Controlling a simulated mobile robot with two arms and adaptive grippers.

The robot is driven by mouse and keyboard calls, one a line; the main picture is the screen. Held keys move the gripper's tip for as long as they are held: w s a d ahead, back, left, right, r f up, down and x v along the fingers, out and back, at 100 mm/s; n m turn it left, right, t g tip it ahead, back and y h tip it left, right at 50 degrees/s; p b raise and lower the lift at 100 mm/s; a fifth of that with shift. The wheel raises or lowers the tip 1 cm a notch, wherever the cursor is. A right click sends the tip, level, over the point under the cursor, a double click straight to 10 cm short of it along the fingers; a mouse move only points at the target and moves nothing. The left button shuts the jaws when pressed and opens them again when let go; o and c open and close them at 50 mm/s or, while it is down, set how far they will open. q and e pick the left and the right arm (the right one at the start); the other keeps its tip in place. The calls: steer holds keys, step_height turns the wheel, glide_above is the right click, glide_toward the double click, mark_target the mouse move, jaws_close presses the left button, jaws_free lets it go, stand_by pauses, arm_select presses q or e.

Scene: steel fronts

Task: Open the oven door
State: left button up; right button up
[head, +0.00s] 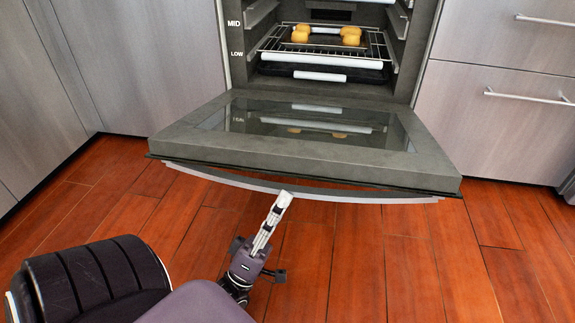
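The oven door (300,157) is folded down, almost level, with its glass panel facing up. Its curved metal handle (345,195) runs along the door's front edge. The oven cavity (345,17) behind it stands open. My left gripper (283,200) points up at the handle from in front and below. Its fingertips overlap the handle's lower edge in the picture; I cannot tell whether they touch it. The fingers are seen edge-on, so their opening is hidden. My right gripper is not in view.
Steel cabinet fronts (125,60) and drawers with bar handles (525,97) flank the oven. The wooden floor (400,265) in front is clear.

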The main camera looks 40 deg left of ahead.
arm_select(q)
steer(key=shift+s+a+f, duration=0.15)
steer(key=shift+s+f, duration=0.1)
steer(key=shift+f, duration=0.3)
steer(key=shift+s+a+f, duration=0.1)
steer(key=shift+s+f, duration=0.15)
steer(key=shift+f, duration=0.35)
steer(key=shift+s+a+f, duration=0.15)
steer(key=shift+s+f, duration=0.1)
steer(key=shift+f, duration=0.3)
